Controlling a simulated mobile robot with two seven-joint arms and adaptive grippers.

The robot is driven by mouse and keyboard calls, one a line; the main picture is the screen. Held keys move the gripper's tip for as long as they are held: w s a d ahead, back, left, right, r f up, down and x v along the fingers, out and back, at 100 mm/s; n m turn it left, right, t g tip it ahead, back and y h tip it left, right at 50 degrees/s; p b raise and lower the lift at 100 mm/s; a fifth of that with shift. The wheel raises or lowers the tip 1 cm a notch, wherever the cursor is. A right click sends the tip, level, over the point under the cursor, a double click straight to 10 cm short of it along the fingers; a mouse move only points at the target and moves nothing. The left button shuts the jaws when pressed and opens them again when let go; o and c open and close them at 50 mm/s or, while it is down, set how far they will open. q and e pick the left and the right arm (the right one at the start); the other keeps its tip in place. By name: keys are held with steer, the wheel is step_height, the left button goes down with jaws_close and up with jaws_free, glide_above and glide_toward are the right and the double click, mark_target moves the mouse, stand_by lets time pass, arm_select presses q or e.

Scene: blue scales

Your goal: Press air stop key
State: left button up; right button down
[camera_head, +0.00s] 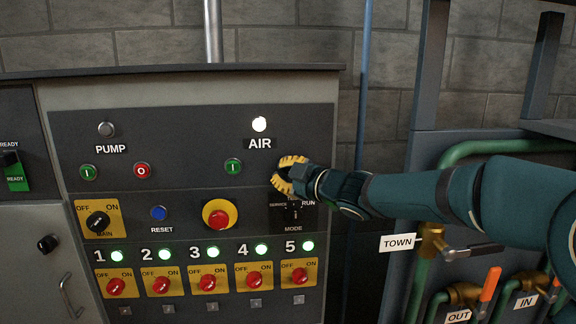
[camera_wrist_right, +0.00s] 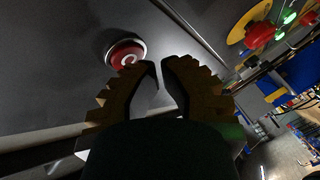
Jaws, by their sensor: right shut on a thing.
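My right gripper (camera_head: 283,175) has yellow ridged fingers and is in front of the control panel, below the AIR label, right of the green air "I" key (camera_head: 233,166). In the head view it covers the spot right of that key, so the air stop key is hidden there. In the right wrist view, the red round air stop key (camera_wrist_right: 126,55) marked "O" shows beside the left fingertip. The fingertips (camera_wrist_right: 158,62) are close together with a narrow gap. I cannot make out what is between them, nor whether they touch the key. My left gripper is not in view.
The lit AIR lamp (camera_head: 259,124) is above. The yellow-ringed red button (camera_head: 219,215) and the MODE selector (camera_head: 295,212) are below the gripper. The PUMP red "O" key (camera_head: 142,170) is at left. Pipes and valves (camera_head: 462,294) stand at right.

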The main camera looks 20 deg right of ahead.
steer(key=shift+w+d, duration=0.1)
steer(key=shift+w, duration=0.25)
stand_by(0.6)
steer(key=shift+s, duration=0.15)
steer(key=shift+s+a, duration=0.25)
steer(key=shift+s, duration=0.35)
steer(key=s, duration=0.1)
steer(key=s+a, duration=0.1)
steer(key=s, duration=0.1)
steer(key=s+b, duration=0.1)
steer(key=shift+s+a, duration=0.25)
steer(key=shift+s, duration=0.15)
stand_by(0.9)
